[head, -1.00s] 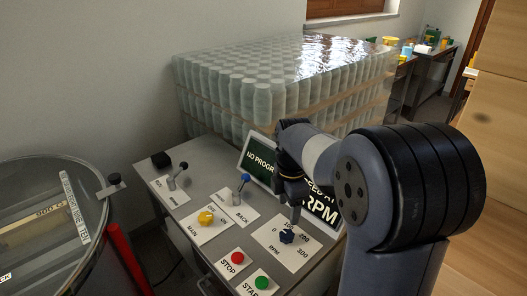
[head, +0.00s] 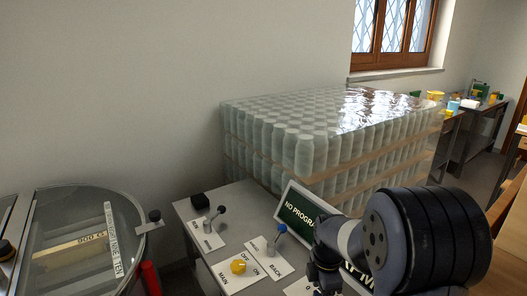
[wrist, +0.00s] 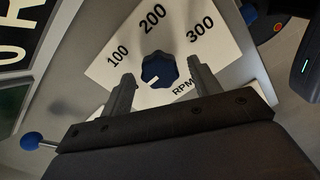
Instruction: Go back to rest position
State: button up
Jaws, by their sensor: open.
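My gripper (wrist: 160,69) is open in the wrist view, its two fingers apart with nothing held between them. The blue RPM knob (wrist: 158,68) appears between and beyond the fingertips, on a white dial plate (wrist: 218,50) marked 100, 200 and 300. I cannot tell the exact gap between fingers and knob. In the head view my arm (head: 425,240) is at the lower right, bent over the control panel (head: 190,213). The gripper end is low in that view, and the RPM knob does not show there.
A round glass-topped tank (head: 75,240) is at left. A far table (head: 470,118) stands at back right.

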jog(key=shift+r, duration=0.1)
jog(key=shift+r, duration=0.35)
notch_tip(320, 180, up, 9)
notch_tip(320, 180, down, 10)
jog(key=shift+f, duration=0.1)
jog(key=m, duration=1.6)
jog(key=shift+m, duration=0.4)
jog(key=m, duration=0.5)
jog(key=shift+d+m, duration=0.1)
jog(key=shift+m, duration=0.2)
